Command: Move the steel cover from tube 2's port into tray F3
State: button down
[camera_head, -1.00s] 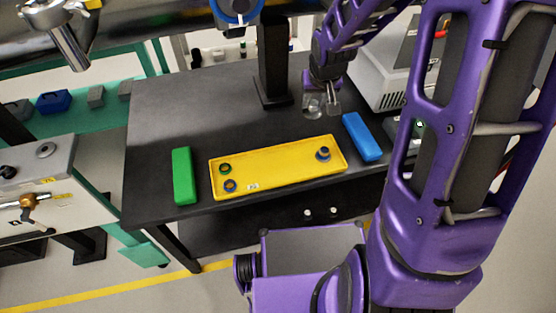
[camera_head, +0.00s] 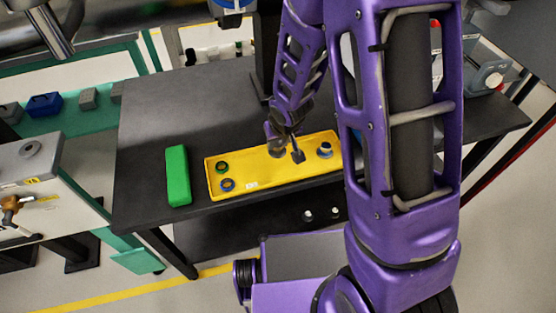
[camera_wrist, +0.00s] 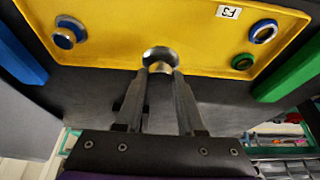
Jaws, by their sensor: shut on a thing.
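The steel cover (camera_wrist: 160,57) is a small round shiny piece between the fingertips of my gripper (camera_wrist: 161,72) in the wrist view. My gripper is shut on it. Tray F3 (camera_wrist: 115,50) is a shallow yellow tray with a white F3 label (camera_wrist: 229,12). In the head view, my gripper (camera_head: 287,153) is over the middle of the tray (camera_head: 235,168). The cover appears above the tray floor in the wrist view; the exact gap is hard to judge. The fingers and arm make the cover hard to pick out in the head view. Tube 2's port cannot be identified.
The tray holds a green ring (camera_head: 222,167), a blue ring (camera_head: 228,185) and a blue-and-steel piece (camera_head: 325,149) near its right end. A green block (camera_head: 178,175) lies left of the tray. A blue block (camera_wrist: 20,50) shows beside it in the wrist view. The tray's middle is clear.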

aim_at(279, 152)
jog(key=shift+f+b, duration=0.55)
jog(key=shift+f, duration=2.3)
jog(key=shift+f, duration=0.2)
jog(key=c, duration=0.5)
grip_release()
jog(key=shift+r, duration=0.1)
jog(key=shift+s+r, duration=0.1)
jog(key=shift+r, duration=0.45)
jog(key=p+v, duration=0.3)
jog(key=v, duration=0.8)
jog(key=shift+s, duration=0.1)
